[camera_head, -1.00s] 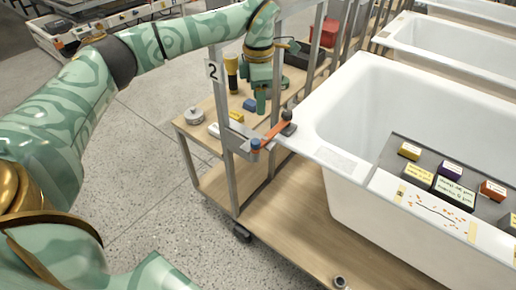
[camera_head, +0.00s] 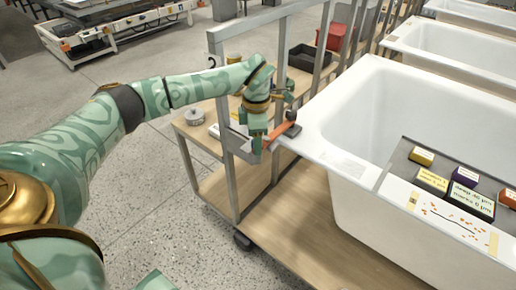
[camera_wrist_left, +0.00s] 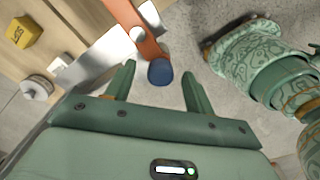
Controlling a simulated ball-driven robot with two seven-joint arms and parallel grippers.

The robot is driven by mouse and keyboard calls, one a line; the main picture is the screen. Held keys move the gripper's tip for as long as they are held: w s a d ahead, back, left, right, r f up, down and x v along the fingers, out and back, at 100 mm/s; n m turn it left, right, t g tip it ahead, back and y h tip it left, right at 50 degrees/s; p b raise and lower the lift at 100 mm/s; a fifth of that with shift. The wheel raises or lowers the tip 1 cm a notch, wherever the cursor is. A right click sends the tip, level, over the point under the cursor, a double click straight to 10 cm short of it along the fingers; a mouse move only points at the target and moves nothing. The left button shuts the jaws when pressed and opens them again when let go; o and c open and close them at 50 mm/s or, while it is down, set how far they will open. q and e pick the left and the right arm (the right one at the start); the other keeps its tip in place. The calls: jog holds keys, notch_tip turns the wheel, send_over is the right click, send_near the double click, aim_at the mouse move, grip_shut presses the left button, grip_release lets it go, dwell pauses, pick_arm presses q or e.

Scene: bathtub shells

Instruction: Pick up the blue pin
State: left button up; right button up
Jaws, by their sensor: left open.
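The blue pin (camera_wrist_left: 160,72) shows in the left wrist view as a round blue end at the tip of an orange bar (camera_wrist_left: 140,28). My left gripper (camera_wrist_left: 158,68) is open, with one finger on each side of the pin and gaps showing between. In the head view my left gripper (camera_head: 256,146) points down at the near end of the orange bar (camera_head: 280,131), by the metal bracket, and hides the pin. I cannot tell how deep the pin sits between the fingers. My right gripper is not in view.
A metal post frame (camera_head: 222,110) stands close beside my left gripper. The white bathtub (camera_head: 345,125) is to the right, with a grey tray (camera_head: 395,170) of small boxes on it. A wooden cart shelf (camera_head: 290,215) lies below. Open floor is at left.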

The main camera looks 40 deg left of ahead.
pick_arm(q)
jog(key=shift+f, duration=0.45)
jog(key=shift+r, duration=0.2)
jog(key=c, duration=1.1)
jog(key=shift+o, duration=0.2)
